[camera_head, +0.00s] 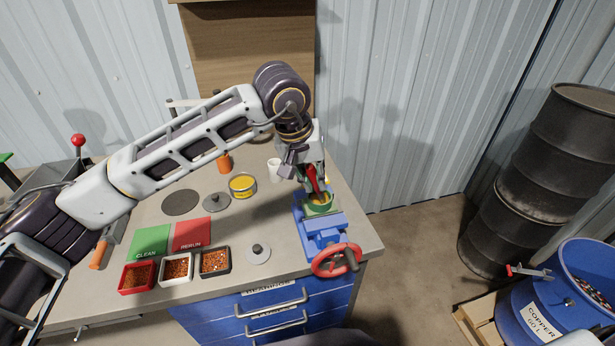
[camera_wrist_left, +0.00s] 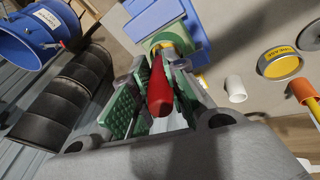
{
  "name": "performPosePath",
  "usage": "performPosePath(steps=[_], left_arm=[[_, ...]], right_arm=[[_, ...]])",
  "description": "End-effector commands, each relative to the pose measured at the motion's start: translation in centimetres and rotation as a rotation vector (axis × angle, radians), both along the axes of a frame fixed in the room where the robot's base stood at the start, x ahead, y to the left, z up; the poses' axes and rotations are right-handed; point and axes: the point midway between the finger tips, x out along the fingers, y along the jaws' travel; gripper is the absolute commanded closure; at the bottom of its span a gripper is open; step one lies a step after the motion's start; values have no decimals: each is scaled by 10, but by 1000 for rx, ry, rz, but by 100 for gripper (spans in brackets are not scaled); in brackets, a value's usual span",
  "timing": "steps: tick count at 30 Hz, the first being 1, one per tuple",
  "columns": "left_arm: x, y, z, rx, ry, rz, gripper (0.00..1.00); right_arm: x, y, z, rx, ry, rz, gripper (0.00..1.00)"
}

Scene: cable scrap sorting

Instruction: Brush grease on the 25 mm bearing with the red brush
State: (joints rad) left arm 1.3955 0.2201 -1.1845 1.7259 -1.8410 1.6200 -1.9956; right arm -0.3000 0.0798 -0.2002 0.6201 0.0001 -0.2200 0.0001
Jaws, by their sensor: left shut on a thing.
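The red brush (camera_head: 312,179) is held in my left gripper (camera_head: 316,178) above the blue vise (camera_head: 323,232). My right gripper is not in view.
An open yellow tin (camera_head: 242,184) stands left of the vise, near a white cup (camera_head: 273,169) and an orange object (camera_head: 223,163). Green and red mats (camera_head: 192,233) and several small trays (camera_head: 215,262) lie front left. The vise has a red handwheel (camera_head: 326,268).

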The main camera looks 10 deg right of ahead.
Motion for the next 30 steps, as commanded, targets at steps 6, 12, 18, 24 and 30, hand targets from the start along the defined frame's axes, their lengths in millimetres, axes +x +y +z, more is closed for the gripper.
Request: performPosePath(steps=[6, 12, 18, 24, 30], left_arm=[[-1, -4, 0, -1, 0, 0, 100], [0, -4, 0, -1, 0, 0, 100], [4, 0, -1, -1, 0, 2, 100], [11, 5, -2, -1, -2, 1, 100], [13, 6, -2, 0, -1, 0, 100]], right_arm=[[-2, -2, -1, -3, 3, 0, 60], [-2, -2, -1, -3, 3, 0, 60], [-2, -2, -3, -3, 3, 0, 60], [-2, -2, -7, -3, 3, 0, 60], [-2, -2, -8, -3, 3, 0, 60]])
